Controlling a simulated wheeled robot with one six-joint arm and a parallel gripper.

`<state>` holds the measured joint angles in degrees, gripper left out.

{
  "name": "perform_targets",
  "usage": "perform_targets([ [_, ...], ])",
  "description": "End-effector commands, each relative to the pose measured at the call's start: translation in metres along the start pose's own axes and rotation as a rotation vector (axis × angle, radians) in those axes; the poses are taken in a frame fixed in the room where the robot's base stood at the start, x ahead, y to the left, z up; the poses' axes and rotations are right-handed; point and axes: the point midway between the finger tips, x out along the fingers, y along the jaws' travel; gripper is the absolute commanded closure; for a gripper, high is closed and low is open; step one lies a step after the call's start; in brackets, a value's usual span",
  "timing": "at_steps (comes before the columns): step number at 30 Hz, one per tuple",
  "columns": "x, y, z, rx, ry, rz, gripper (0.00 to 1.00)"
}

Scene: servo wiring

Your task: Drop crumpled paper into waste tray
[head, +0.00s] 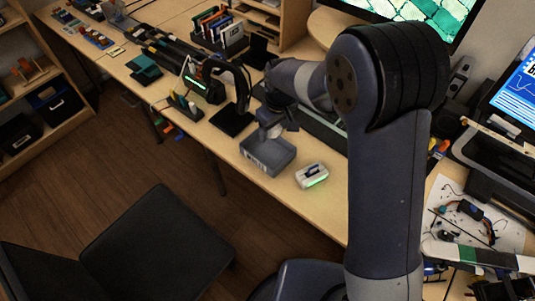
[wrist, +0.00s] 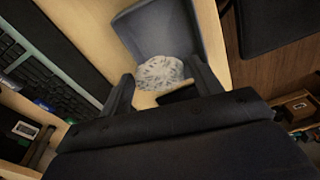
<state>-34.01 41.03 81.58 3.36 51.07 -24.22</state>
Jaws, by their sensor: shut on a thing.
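The crumpled paper (wrist: 158,72) is a pale, wrinkled ball between the two dark fingers of my gripper (wrist: 160,84) in the wrist view. My gripper is shut on it. The grey waste tray (wrist: 150,28) shows just beyond the paper in the wrist view. In the head view, the tray (head: 265,161) stands on the desk with a label on its front wall. My gripper (head: 274,130) is over the tray's far part there. The paper is small and mostly hidden by the gripper in the head view.
A white box with a green light (head: 312,176) sits right of the tray. A black stand (head: 232,119) is close on the left. A keyboard (wrist: 45,70) lies along the left of the wrist view. The desk's front edge is near the tray.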

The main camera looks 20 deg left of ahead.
Motion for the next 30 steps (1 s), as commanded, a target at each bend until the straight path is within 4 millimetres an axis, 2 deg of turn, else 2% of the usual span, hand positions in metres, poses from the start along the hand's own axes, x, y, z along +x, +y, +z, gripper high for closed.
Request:
perform_targets([
  [1,0.0103,-0.0001,0.0014,0.000,-0.001,0.000,0.60],
  [4,0.0167,0.0000,0.0021,0.000,0.000,0.000,0.60],
  [13,0.0174,0.0001,0.0020,0.000,0.001,0.000,0.60],
  [14,0.0174,0.0001,0.0020,0.000,0.001,0.000,0.38],
  [21,0.0173,0.0001,0.0020,0.000,0.001,0.000,0.18],
  [23,0.0173,0.0001,0.0020,0.000,0.001,0.000,0.14],
  [30,0.0161,0.0001,0.0019,0.000,0.001,0.000,0.14],
])
